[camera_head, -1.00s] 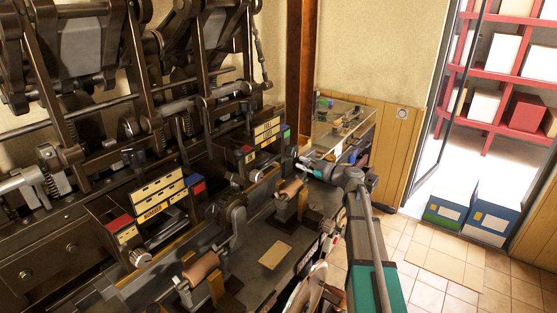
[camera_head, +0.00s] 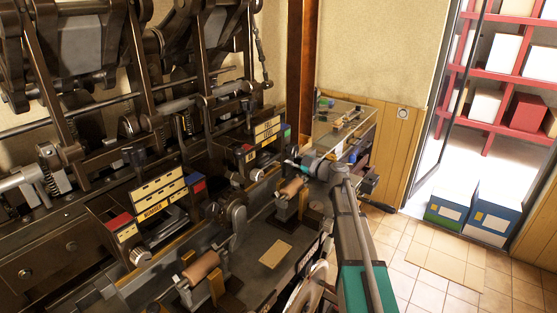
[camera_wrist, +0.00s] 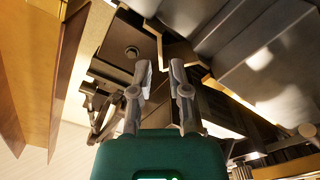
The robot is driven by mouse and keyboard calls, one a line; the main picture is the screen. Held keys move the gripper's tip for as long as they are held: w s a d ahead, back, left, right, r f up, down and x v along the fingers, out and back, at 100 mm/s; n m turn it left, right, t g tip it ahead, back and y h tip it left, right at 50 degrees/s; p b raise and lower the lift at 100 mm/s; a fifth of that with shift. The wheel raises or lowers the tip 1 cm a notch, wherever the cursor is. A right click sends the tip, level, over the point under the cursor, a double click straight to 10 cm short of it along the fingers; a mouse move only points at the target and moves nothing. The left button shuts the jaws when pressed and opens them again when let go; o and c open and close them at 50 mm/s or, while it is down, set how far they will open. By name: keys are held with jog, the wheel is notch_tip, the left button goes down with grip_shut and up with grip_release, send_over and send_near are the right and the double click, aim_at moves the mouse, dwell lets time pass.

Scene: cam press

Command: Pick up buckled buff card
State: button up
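A flat buff card (camera_head: 276,253) lies on the dark bed of the press, in the lower middle of the head view. At this size I cannot tell whether it is buckled. My gripper (camera_wrist: 161,66) shows in the wrist view with its two grey fingers apart and nothing between them. In the head view my arm reaches up over the bed's right edge, and its wrist end is beyond the card, apart from it. The fingers are too small to make out there. I cannot identify the card in the wrist view.
Rollers, including a tan one (camera_head: 201,267) left of the card and another (camera_head: 291,188) beyond it, stand on the bed. Press linkages rise at left. A glass-topped cabinet (camera_head: 347,118) stands behind. Blue boxes (camera_head: 489,212) sit on the floor by the open door.

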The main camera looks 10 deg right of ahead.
jog(key=shift+x, duration=1.8)
jog(key=shift+f, duration=0.15)
grip_shut()
